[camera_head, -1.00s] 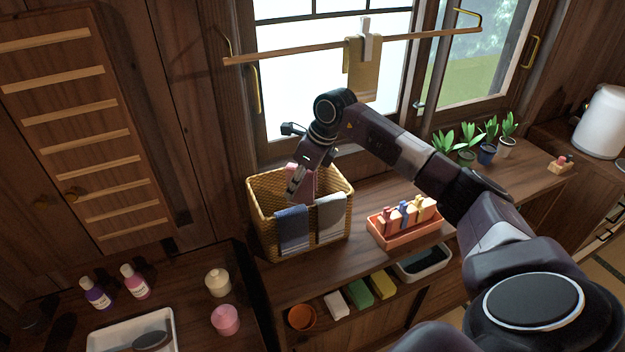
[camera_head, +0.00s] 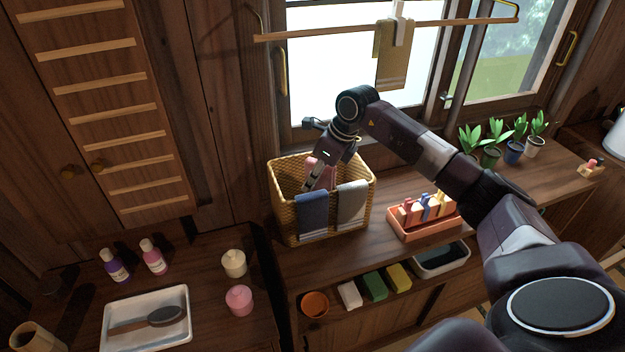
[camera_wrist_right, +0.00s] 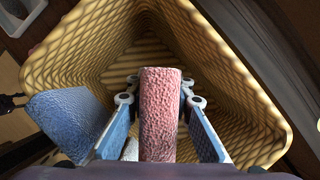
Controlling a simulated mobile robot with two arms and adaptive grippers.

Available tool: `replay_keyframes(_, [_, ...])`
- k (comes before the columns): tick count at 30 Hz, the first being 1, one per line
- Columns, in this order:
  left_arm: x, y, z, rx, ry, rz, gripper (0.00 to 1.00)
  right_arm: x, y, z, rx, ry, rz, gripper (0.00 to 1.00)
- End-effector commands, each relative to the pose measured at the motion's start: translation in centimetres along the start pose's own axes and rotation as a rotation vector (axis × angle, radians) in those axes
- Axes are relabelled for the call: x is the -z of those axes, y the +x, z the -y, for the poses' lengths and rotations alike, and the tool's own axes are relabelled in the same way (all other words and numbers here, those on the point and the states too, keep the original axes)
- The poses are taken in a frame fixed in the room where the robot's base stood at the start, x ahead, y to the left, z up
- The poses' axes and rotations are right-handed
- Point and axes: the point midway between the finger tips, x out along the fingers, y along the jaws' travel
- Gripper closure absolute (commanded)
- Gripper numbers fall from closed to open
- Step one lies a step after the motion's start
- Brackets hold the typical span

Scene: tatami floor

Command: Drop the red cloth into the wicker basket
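The red cloth (camera_wrist_right: 160,115), pinkish and textured, stands between the two fingers of my right gripper (camera_wrist_right: 160,98) in the right wrist view. The fingertips close in on its sides, and it appears held. In the head view my right gripper (camera_head: 316,182) points down into the mouth of the wicker basket (camera_head: 284,219), and part of the red cloth (camera_head: 322,171) shows at its fingers. The wicker basket (camera_wrist_right: 75,65) surrounds the cloth in the wrist view, with bare wicker floor below. My left gripper is not in view.
A blue towel (camera_head: 313,213) and a grey towel (camera_head: 351,203) hang over the basket's front rim. An orange tray (camera_head: 421,228) with clothespins stands to the right. A rod with a mustard towel (camera_head: 391,60) hangs above. Bare counter (camera_head: 385,185) lies between basket and plants.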

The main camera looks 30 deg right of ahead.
Motion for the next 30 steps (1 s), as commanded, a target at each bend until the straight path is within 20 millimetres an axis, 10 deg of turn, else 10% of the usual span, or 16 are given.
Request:
replay_keyframes(14, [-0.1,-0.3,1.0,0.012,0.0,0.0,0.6,-0.2,-0.3,0.0,0.0,0.0,0.001,0.62])
replay_keyframes(30, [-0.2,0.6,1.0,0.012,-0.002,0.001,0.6,-0.5,-7.9,0.0,0.001,-0.002,0.003,0.62])
